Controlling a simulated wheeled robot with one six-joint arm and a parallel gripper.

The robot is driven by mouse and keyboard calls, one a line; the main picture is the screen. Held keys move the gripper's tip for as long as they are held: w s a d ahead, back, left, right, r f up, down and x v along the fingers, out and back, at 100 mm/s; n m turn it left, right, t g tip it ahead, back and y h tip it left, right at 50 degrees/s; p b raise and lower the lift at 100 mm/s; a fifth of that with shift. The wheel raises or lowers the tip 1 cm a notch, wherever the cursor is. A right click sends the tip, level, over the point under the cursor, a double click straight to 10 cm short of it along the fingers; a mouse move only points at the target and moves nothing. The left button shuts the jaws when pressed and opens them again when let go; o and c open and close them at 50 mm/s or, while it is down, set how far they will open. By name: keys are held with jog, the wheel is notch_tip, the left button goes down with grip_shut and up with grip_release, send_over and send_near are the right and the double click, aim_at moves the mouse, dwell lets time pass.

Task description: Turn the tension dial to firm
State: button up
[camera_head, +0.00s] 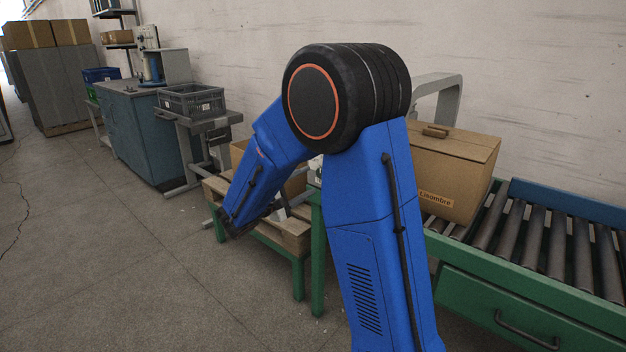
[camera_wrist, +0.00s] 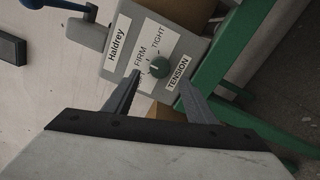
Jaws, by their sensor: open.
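In the head view my arm hides the dial and gripper.
A label reading Haldrey (camera_wrist: 118,38) and a blue-handled lever (camera_wrist: 55,4) lie left of the dial. Green frame bars (camera_wrist: 222,65) run on the right. In the head view, a cardboard box (camera_head: 455,175) stands on the roller conveyor (camera_head: 545,245).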

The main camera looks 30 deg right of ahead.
jog(key=v, duration=1)
jog(key=shift+a, duration=0.25)
jog(key=shift+s, duration=0.1)
jog(key=shift+d, duration=0.1)
jog(key=s+d+f+m+g+y, duration=0.1)
jog(key=s+d+m+g+y, duration=0.2)
jog(key=s, duration=0.8)
jog(key=s+d+f+m+g+y, duration=0.1)
jog(key=s+d+g+y, duration=0.3)
jog(key=s, duration=0.6)
jog(key=s+a+f+m+t+y, duration=0.1)
jog(key=s+a+m+t+y, duration=0.2)
jog(key=s+a+y, duration=0.6)
jog(key=shift+s+t+y, duration=0.5)
jog(key=shift+s+t, duration=0.8)
jog(key=shift+s, duration=0.45)
jog(key=shift+f, duration=0.1)
jog(key=shift+c, duration=0.6)
